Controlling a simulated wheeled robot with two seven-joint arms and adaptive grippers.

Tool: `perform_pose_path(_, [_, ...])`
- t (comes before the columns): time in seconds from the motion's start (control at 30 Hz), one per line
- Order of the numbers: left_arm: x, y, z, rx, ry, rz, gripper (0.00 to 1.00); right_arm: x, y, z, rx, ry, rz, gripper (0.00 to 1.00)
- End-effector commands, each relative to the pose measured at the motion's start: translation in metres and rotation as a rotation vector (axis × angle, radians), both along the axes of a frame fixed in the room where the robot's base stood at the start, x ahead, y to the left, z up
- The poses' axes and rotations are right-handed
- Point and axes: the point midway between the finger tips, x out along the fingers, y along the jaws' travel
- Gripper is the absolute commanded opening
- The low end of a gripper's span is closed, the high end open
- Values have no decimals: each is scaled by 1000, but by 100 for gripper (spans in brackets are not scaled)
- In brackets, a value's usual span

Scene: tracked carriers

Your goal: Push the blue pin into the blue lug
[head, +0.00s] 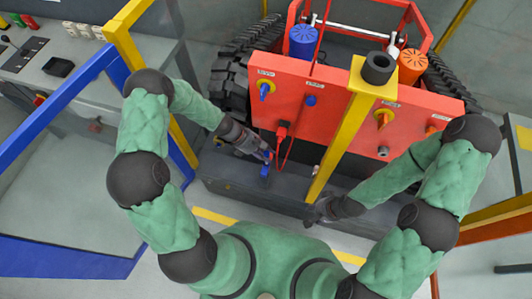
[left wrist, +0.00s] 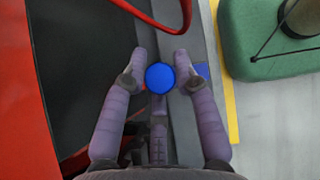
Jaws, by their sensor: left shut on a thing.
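My left gripper (head: 266,154) is shut on the blue pin, whose round blue head (left wrist: 160,78) shows between the two fingers in the left wrist view. In the head view only a little blue shows at the fingertips. The blue lug (head: 264,172) stands on the dark grey beam just below the fingertips. A blue patch (left wrist: 203,70), which looks like part of the lug, shows beside the right finger in the left wrist view. I cannot tell whether pin and lug touch. My right gripper (head: 317,211) is low by the yellow post; its fingers are too small to read.
The red carrier (head: 330,110) fills the back, with blue and yellow knobs and a red cable (head: 285,150) hanging close to my left gripper. The yellow post (head: 342,140) stands between my arms. The dark grey beam (head: 225,180) runs along the carrier's front.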

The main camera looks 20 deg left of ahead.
Motion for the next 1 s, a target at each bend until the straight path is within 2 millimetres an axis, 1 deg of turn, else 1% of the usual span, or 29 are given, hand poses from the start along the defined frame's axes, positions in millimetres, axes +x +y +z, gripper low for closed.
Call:
perform_pose_path(0.7, [0, 0, -19, 0, 0, 0, 0, 0, 0, -13, 0, 0, 0, 40])
perform_pose_path(1.0, [0, 0, -20, 0, 0, 0, 0, 0, 0, -13, 0, 0, 0, 40])
